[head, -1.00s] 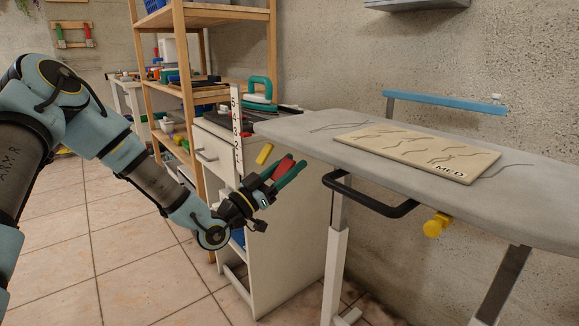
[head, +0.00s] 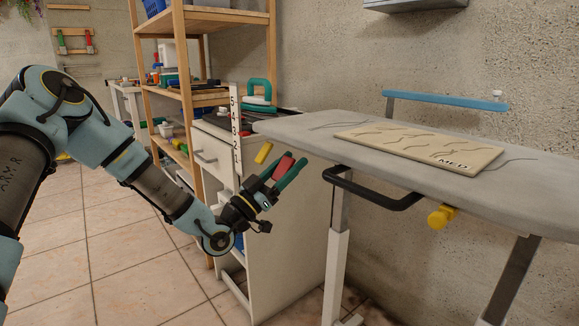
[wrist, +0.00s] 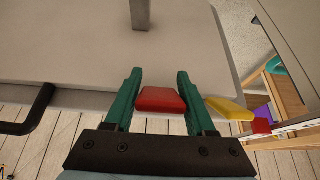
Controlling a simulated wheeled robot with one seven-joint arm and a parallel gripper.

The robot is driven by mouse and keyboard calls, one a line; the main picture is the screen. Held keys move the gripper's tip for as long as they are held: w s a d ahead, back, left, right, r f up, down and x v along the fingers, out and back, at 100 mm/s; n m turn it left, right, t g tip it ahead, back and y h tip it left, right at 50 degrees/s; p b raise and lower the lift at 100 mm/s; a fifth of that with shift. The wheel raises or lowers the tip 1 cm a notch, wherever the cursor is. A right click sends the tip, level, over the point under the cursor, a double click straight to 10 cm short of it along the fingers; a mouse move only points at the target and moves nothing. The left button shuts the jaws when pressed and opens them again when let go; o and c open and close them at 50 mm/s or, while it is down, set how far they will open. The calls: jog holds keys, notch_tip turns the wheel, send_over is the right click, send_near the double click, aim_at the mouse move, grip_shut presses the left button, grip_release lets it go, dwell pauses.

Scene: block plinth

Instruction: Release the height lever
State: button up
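The height lever appears to be the red paddle (head: 284,165) below the near left end of the grey board (head: 300,131). My gripper (head: 287,174) has one green finger on each side of it. In the wrist view the red paddle (wrist: 161,100) fills the space between the two fingers (wrist: 160,95), with no clear gap on either side. The paddle's inner end is hidden. A yellow tab (head: 263,153) is just beyond the fingers, apart from them, near the low end of an upright scale (head: 236,130) numbered 1 to 5.
A black loop handle (head: 375,195) and a yellow knob (head: 441,217) are under the board's front edge. A pale plate marked MED (head: 420,148) lies on top. A white cabinet (head: 290,230) and wooden shelf (head: 188,100) stand behind. The tiled floor at left is clear.

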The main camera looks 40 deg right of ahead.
jog(key=o, duration=0.3)
jog(key=shift+o, duration=0.2)
jog(key=v, duration=1.1)
